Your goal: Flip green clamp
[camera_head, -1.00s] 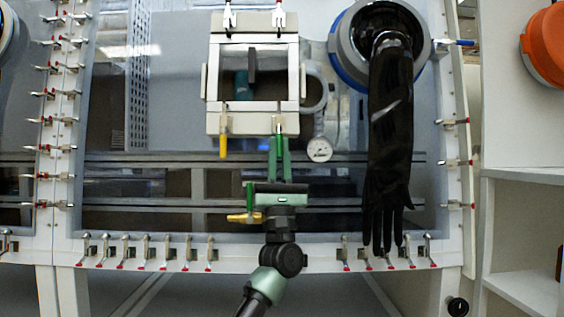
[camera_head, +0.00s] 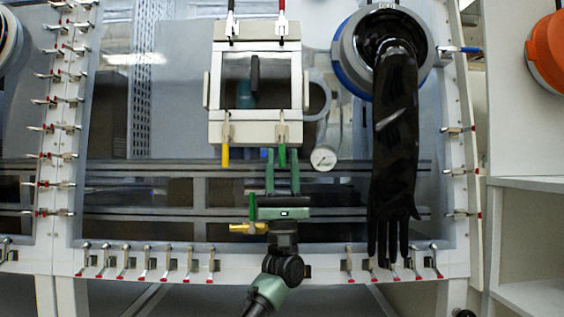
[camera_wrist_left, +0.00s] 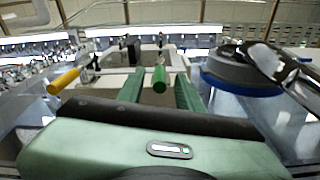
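The green clamp (camera_head: 282,155) sits at the lower right of the framed door on the glovebox front, with its green handle pointing down. In the left wrist view its handle (camera_wrist_left: 159,79) shows end-on. My left gripper (camera_head: 282,157) is open, with one finger on each side of the handle and a gap visible on both sides. The same open fingers show in the left wrist view (camera_wrist_left: 158,88). How deep the handle sits between the fingertips is hard to tell. My right gripper is not in view.
A yellow-handled clamp (camera_head: 225,154) is left of the green one. Black- and red-handled clamps (camera_head: 281,22) sit on top of the door (camera_head: 229,131). A gauge (camera_head: 323,158) and a black glove (camera_head: 394,140) are to the right.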

